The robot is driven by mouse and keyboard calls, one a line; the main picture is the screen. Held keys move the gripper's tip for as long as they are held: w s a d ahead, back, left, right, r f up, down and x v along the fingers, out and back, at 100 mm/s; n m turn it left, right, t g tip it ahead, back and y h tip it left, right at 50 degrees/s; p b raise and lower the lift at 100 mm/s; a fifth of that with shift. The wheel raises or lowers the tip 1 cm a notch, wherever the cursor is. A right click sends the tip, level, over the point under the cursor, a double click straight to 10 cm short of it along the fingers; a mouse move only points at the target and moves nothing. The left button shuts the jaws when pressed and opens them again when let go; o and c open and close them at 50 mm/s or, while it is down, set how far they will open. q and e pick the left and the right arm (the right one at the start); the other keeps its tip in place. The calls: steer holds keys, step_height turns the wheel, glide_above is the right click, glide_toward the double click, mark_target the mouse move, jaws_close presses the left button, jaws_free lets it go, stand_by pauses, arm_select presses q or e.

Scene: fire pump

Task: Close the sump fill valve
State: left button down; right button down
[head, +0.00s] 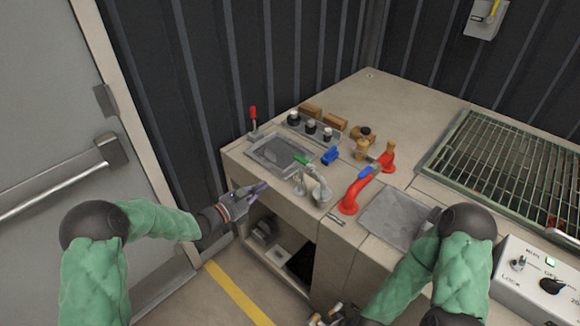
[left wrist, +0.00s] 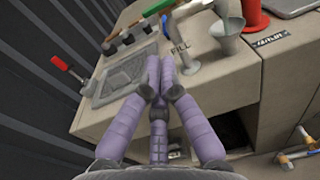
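The fill valve is a grey metal spout with a green lever (head: 302,160) on the counter by the sump basin. In the left wrist view the green lever (left wrist: 166,25) shows above a "FILL" label. My left gripper (head: 257,191), with purple fingers, is at the counter's front edge, left of and below the valve, touching nothing I can make out. In the left wrist view its fingertips (left wrist: 160,68) lie close together with nothing between them; their gap is unclear. My right gripper (head: 328,315) is low at the bottom edge, away from the valve, its fingers apart and empty.
The sunken basin (head: 282,154) lies left of the valve. A red-handled lever (head: 253,118), blue handle (head: 330,155) and red pipe (head: 355,189) stand close around. A grey funnel (head: 321,193) is just right. Below is an open cabinet (head: 285,240).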

mark_target(295, 159)
arm_select(q)
steer(key=shift+w+a+r+t, duration=0.25)
steer(key=shift+r+t, duration=0.15)
